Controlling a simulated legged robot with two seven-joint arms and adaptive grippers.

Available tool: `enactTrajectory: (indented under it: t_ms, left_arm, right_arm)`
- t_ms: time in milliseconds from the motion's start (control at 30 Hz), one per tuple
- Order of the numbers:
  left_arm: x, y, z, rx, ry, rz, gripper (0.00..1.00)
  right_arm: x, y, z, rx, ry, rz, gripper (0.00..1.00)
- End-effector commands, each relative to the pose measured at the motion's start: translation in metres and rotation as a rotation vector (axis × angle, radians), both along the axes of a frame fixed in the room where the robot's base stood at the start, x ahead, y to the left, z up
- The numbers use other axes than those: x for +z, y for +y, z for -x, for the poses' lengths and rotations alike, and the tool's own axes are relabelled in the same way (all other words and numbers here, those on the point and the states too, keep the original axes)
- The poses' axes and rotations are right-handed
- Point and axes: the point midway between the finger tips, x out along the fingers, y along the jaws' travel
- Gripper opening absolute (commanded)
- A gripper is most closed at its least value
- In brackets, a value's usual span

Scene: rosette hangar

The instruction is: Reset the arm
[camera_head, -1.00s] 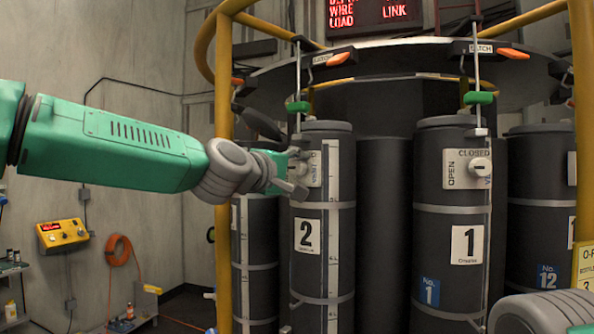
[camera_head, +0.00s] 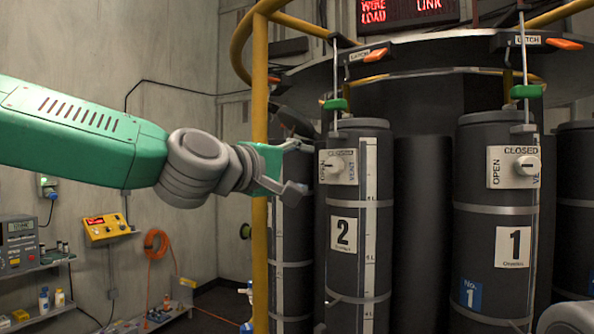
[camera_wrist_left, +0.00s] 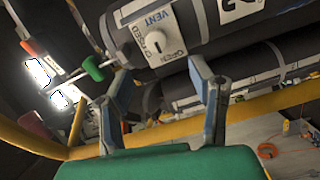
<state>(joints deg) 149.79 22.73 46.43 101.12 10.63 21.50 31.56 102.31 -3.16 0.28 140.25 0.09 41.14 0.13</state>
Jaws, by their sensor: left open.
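My left arm (camera_head: 75,130), green with a grey ringed wrist, comes in from the left in the head view. Its gripper (camera_head: 297,168) is open and empty, just left of the valve plate on black cylinder 2 (camera_head: 343,275). The valve knob (camera_head: 335,166) is in clear view, apart from the fingers. In the left wrist view the two fingers (camera_wrist_left: 160,78) stand apart with nothing between them. The cylinder's valve plate (camera_wrist_left: 158,35) is beyond them. My right gripper is out of view.
Black cylinder 1 (camera_head: 495,250) stands to the right. A yellow post (camera_head: 260,235) rises beside my left gripper. Green-handled latch rods (camera_head: 335,104) hang from the ring above. A yellow control box (camera_head: 105,228) and a shelf (camera_head: 35,318) are along the left wall.

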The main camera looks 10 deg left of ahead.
Motion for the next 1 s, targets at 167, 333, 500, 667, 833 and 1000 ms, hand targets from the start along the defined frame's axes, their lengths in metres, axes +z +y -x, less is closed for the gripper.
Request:
enactTrajectory:
  t_ms: [167, 333, 500, 667, 833, 1000]
  left_arm:
    - [-0.001, 0.005, 0.007, 0.0, 0.001, 0.0, 0.49]
    - [-0.001, 0.005, 0.007, 0.001, 0.001, 0.0, 0.49]
    - [-0.001, 0.005, 0.007, 0.001, 0.0, 0.001, 0.49]
    - [-0.015, 0.005, 0.005, 0.003, 0.012, -0.015, 0.49]
    - [-0.102, 0.003, -0.003, 0.008, 0.079, -0.115, 0.49]
    - [-0.235, 0.009, -0.001, 0.003, 0.178, -0.28, 0.49]
  right_arm:
    - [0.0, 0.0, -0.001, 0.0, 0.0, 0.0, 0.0]
    - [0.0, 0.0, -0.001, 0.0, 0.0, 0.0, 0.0]
    - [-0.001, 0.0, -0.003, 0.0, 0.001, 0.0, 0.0]
    - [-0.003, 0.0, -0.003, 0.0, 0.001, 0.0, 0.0]
    - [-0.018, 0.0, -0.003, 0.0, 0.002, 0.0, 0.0]
    - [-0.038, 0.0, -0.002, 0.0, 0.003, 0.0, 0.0]
